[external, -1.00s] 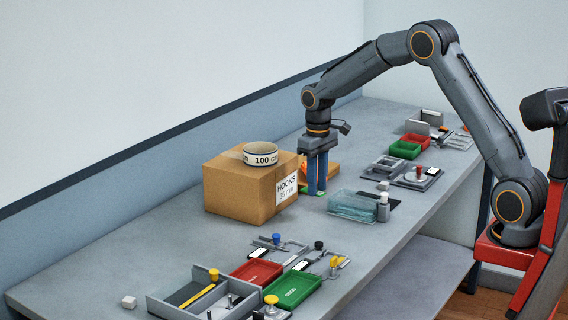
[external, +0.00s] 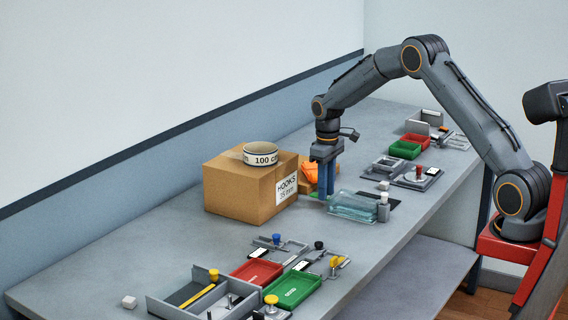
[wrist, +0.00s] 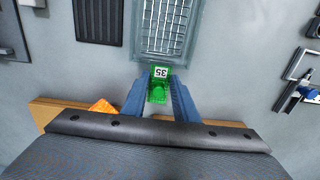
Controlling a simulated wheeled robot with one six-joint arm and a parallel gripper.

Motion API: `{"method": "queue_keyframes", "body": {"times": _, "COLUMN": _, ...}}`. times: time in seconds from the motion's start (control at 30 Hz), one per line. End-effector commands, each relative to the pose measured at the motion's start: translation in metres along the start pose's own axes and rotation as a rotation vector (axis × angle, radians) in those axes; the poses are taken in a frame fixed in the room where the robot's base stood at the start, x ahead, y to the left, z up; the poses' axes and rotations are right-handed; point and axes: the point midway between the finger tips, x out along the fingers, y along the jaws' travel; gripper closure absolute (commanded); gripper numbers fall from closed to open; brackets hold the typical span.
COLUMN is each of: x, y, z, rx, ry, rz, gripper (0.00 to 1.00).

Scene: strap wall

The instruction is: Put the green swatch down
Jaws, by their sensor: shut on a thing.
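The green swatch (wrist: 159,84) shows between my two blue fingers in the wrist view, with a white label reading 35 at its far end. My gripper (wrist: 158,98) is shut on it. In the external view my gripper (external: 327,196) points down at the table, just right of the cardboard box. The swatch is hardly visible there, so I cannot tell whether it touches the table. A clear ribbed tray (wrist: 166,28) lies just beyond the swatch in the wrist view; it is also in the external view (external: 352,206).
The cardboard box (external: 240,189) marked HOOKS carries a tape roll (external: 260,153). An orange item (external: 310,173) sits in a small box behind my fingers. A dark ribbed mat (wrist: 98,21) lies near the clear tray. Red (external: 257,272) and green (external: 292,290) trays stand at the front.

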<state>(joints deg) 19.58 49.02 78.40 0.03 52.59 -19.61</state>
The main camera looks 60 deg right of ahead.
Motion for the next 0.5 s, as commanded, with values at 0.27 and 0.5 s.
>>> {"method": "queue_keyframes", "body": {"times": 0.27, "x": 0.025, "y": 0.000, "z": 0.000, "rx": 0.000, "ry": 0.001, "rz": 0.000, "gripper": 0.95}}
{"method": "queue_keyframes", "body": {"times": 0.5, "x": 0.027, "y": 0.000, "z": 0.000, "rx": 0.000, "ry": 0.000, "rz": 0.000, "gripper": 0.95}}
